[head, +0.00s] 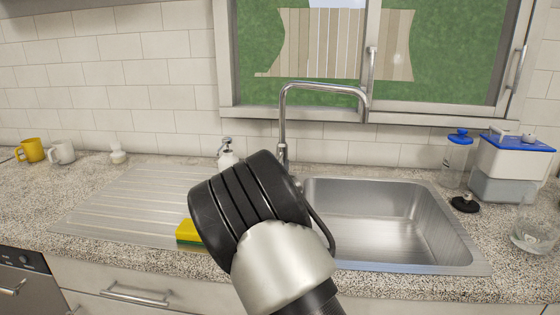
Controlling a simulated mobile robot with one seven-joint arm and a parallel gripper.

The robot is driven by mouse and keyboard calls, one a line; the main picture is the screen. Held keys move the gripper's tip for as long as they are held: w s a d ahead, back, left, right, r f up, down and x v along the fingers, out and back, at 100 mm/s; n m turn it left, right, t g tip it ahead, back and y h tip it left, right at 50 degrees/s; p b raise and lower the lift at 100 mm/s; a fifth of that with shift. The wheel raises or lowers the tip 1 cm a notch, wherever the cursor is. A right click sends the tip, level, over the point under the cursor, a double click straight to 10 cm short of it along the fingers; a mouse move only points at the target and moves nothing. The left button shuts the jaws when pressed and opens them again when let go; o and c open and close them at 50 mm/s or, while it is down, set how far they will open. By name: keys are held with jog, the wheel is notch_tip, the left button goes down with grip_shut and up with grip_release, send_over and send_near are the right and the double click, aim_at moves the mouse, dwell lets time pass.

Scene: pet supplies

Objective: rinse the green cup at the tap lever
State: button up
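A chrome tap (283,125) stands behind the steel sink (390,225), its spout arching to the right over the basin. My black and silver arm link covers the foreground in front of the tap's base. A small metal piece shows beside the link near the tap's foot; I cannot tell whether it is the lever. No green cup shows in the head view. My gripper is not visible, so I cannot tell what it holds.
A yellow mug (31,150) and a white mug (61,152) stand far left. A yellow-green sponge (187,232) lies on the ribbed drainboard (130,205). A soap dispenser (226,155) is behind my arm. A blue-lidded box (515,160) and a glass jar (535,228) stand right.

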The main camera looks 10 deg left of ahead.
aim_at(281, 153)
jog(key=shift+w+d, duration=0.1)
jog(key=shift+w, duration=2.65)
grip_shut()
